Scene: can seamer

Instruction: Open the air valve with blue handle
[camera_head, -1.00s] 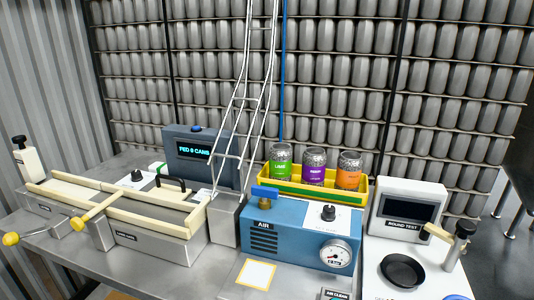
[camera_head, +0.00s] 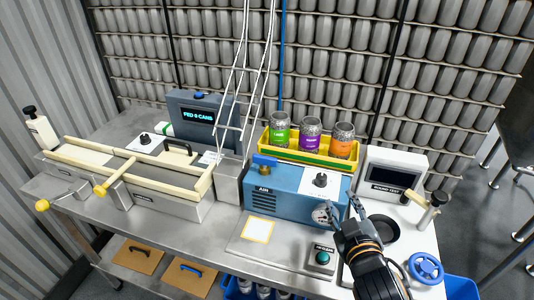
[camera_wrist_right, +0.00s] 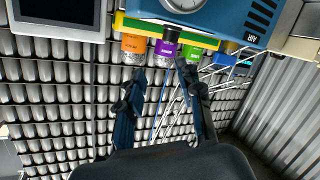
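The air valve's blue handle (camera_head: 264,160) sits on a brass fitting on the top left of the blue AIR box (camera_head: 285,190). In the right wrist view the blue handle (camera_wrist_right: 226,58) shows near the box's AIR label, and the picture is turned over. My right gripper (camera_head: 341,205) is in front of the box's right end, near the gauge, with its fingers apart and empty. In the right wrist view its open fingers (camera_wrist_right: 160,72) also have nothing between them. The gripper is to the right of the handle and not touching it. My left gripper is not in view.
A yellow tray (camera_head: 306,158) with three labelled cans stands behind the box. White wire rails (camera_head: 243,90) come down left of the handle.

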